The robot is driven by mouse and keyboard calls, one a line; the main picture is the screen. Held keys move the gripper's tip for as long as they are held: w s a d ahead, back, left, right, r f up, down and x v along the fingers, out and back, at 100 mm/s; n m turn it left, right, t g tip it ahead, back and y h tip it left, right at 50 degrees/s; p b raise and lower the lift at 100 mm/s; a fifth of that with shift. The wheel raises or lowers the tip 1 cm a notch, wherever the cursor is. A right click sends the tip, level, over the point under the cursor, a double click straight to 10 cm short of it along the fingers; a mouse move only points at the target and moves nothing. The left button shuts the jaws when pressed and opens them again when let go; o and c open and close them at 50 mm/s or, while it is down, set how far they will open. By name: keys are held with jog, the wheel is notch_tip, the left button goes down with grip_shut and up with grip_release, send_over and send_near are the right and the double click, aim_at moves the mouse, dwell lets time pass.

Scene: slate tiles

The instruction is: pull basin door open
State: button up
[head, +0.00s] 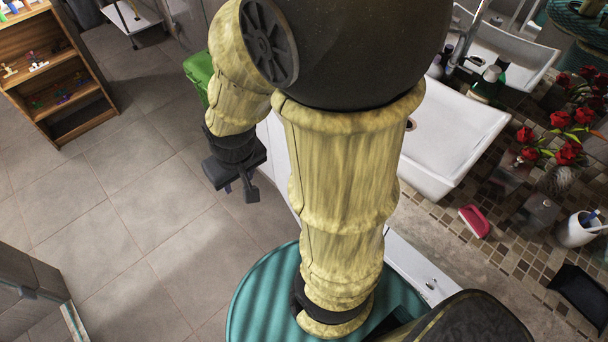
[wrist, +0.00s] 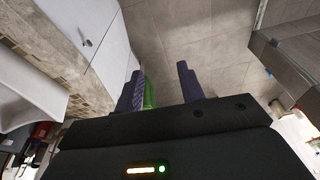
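The white basin cabinet shows in the wrist view at upper left, with a pale door (wrist: 98,28) and a small dark handle (wrist: 87,43). The door looks shut. In the head view, a white cabinet front (head: 415,268) with a small knob shows below the basin (head: 450,135); my arm hides much of it. My gripper (head: 238,190) hangs over the floor left of the cabinet. In the wrist view my gripper (wrist: 161,78) has its two fingers apart, with nothing held between them. The handle lies to the left of the fingers, clear of them.
A green bin (head: 199,72) stands behind my gripper. A wooden shelf (head: 70,60) is at upper left. A grey block-like piece (head: 28,285) is at lower left. Red flowers (head: 570,130) and a red-and-white brush (head: 474,221) are on the counter. The tiled floor (head: 130,200) is clear.

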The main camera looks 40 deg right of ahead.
jog(key=shift+s, duration=0.1)
jog(key=w+d+f+n+g+h+b, duration=0.1)
jog(key=w+d+f+n+h+b, duration=0.2)
jog(key=f+n+b, duration=0.3)
jog(key=w+d+f+n+g+h+b, duration=0.2)
jog(key=w+d+f+n+h+b, duration=0.2)
jog(key=f+n, duration=0.5)
jog(key=w+d+f+n+g+h+b, duration=0.1)
jog(key=w+d+f+n+h+b, duration=0.2)
jog(key=n, duration=1.6)
notch_tip(320, 180, down, 4)
jog(key=h+b, duration=0.1)
jog(key=b, duration=0.4)
jog(key=shift+w+d+f+g, duration=0.2)
jog(key=shift+w+d+g, duration=0.1)
jog(key=shift+g, duration=0.1)
jog(key=shift+d+b, duration=0.1)
jog(key=shift+b, duration=0.2)
